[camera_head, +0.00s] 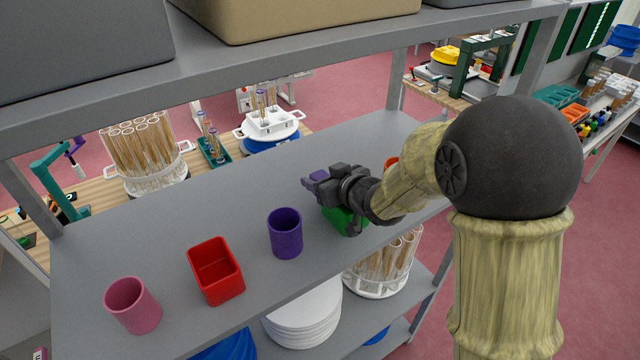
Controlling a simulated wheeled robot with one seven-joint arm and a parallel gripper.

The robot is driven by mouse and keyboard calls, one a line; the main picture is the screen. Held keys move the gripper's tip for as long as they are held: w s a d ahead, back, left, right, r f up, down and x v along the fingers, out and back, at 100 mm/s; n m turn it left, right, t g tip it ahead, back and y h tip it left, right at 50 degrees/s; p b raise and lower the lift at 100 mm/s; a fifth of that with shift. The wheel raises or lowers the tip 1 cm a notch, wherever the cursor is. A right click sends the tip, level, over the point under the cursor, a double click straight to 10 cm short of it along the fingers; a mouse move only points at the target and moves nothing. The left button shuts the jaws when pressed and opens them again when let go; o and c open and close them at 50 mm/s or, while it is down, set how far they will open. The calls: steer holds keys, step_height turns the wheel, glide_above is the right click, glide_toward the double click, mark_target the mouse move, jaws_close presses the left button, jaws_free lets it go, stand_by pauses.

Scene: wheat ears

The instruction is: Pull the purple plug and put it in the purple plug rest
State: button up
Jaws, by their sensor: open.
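The purple plug (318,175) shows as a small purple piece at the jaw end of my gripper (313,182). My gripper is open, reaching left over the grey shelf (150,240). I cannot tell whether the purple piece lies between the fingers or just beyond them. A round, open-topped purple cup (285,237), which looks like the purple plug rest, stands upright on the shelf below and left of my gripper. It looks empty. A green object (343,222) is partly hidden under my gripper, and an orange-red one (391,161) behind my arm.
A square red cup (215,280) and a pink cup (134,306) stand left of the purple cup. An upper shelf with large bins (290,18) hangs above. Metal posts (396,80) edge the shelf. The shelf's left part behind the cups is clear.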

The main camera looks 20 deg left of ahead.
steer(key=c, duration=1.2)
steer(key=shift+o, duration=0.2)
step_height(320, 180, up, 10)
steer(key=shift+r, duration=0.1)
